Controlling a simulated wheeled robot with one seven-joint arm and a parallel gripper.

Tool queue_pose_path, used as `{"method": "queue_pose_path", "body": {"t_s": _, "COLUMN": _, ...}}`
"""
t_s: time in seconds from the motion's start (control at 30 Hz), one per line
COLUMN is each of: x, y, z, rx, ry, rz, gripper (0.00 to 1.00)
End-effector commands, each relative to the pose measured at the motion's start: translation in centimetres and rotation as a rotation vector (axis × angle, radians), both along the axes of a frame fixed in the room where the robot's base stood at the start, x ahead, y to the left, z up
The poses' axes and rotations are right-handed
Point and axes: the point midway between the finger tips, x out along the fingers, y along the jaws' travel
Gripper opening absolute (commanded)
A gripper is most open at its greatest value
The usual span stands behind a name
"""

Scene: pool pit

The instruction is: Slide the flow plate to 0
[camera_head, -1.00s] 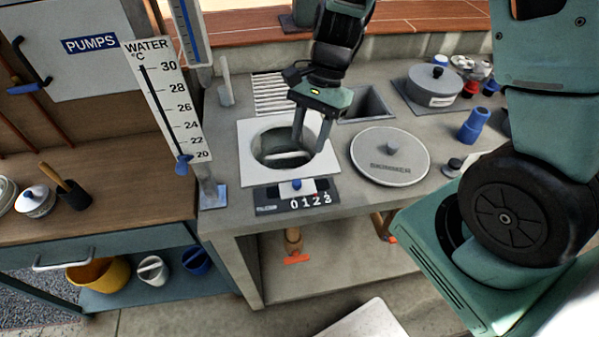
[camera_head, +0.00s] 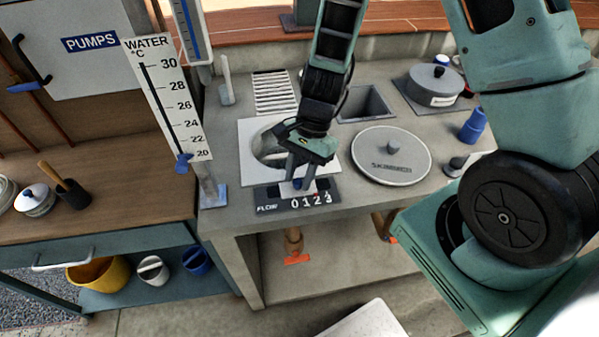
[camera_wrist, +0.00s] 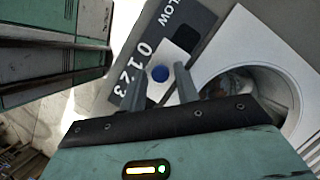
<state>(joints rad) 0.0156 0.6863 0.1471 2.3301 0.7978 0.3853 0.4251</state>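The flow plate (camera_wrist: 173,62) is a small white slider with a round blue knob (camera_wrist: 159,73), set against the dark scale (camera_head: 300,202) printed FLOW and 0 1 2 3. In the wrist view the knob stands roughly level with the 1; I cannot make out an exact pointer. In the head view the plate is mostly hidden by my gripper. My gripper (camera_head: 298,176) is low over the plate, pointing down. In the wrist view its two fingers (camera_wrist: 157,84) are apart, one on each side of the knob, with visible gaps and nothing held.
A white square frame with a round opening (camera_head: 248,150) lies just behind the scale. The round SKIMMER lid (camera_head: 391,158) is to the right. The water thermometer (camera_head: 165,100) stands left. The counter's front edge is close below the scale.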

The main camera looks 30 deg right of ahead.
Motion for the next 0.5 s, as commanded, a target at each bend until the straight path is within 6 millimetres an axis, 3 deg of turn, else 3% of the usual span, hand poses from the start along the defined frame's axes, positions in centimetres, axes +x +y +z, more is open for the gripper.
{"method": "queue_pose_path", "body": {"t_s": 0.03, "x": 0.0, "y": 0.0, "z": 0.0, "rx": 0.000, "ry": 0.000, "rz": 0.000, "gripper": 0.16}}
{"method": "queue_pose_path", "body": {"t_s": 0.1, "x": 0.0, "y": 0.0, "z": 0.0, "rx": 0.000, "ry": 0.000, "rz": 0.000, "gripper": 0.00}}
{"method": "queue_pose_path", "body": {"t_s": 0.27, "x": 0.1, "y": 0.3, "z": 0.1, "rx": 0.000, "ry": -0.001, "rz": 0.002, "gripper": 0.00}}
{"method": "queue_pose_path", "body": {"t_s": 0.5, "x": 1.4, "y": 4.2, "z": 0.3, "rx": 0.001, "ry": -0.001, "rz": 0.004, "gripper": 0.00}}
